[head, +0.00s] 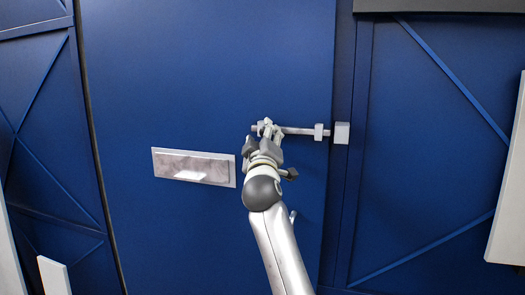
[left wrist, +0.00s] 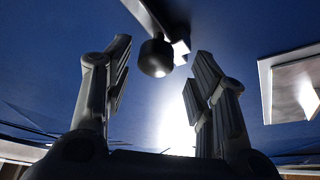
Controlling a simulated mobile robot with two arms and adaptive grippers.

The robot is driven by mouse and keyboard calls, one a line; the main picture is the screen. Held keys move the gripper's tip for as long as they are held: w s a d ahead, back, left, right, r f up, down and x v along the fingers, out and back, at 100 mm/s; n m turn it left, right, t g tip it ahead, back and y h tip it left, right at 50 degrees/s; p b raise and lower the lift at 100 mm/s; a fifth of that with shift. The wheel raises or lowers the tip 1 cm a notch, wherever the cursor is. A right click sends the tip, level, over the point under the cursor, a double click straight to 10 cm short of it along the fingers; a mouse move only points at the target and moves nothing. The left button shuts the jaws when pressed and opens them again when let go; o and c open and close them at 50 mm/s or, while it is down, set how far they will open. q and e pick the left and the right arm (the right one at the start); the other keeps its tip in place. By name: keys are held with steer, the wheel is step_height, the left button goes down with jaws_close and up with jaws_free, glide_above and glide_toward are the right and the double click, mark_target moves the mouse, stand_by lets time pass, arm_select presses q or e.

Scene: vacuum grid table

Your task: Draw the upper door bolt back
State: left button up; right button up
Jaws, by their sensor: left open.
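The upper door bolt (head: 298,131) is a thin grey horizontal rod on the blue door (head: 200,60). It runs through a small guide block (head: 319,132) to a pale keeper block (head: 341,133) on the frame at its right. I cannot tell how deep its end sits there. My left gripper (head: 265,143) is at the rod's left end and hides part of it. In the left wrist view the bolt's dark round knob (left wrist: 156,58) shows between the spread fingertips, with a gap on both sides. The left gripper is open and empty. My right gripper is not in view.
A silver plate with a ledge (head: 193,167) is on the door left of the gripper; it also shows in the left wrist view (left wrist: 290,85). Blue braced panels (head: 430,150) flank the door. A pale panel (head: 508,190) stands at the right edge.

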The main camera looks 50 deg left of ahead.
arm_select(q)
steer(key=v, duration=0.9)
steer(key=shift+r, duration=0.15)
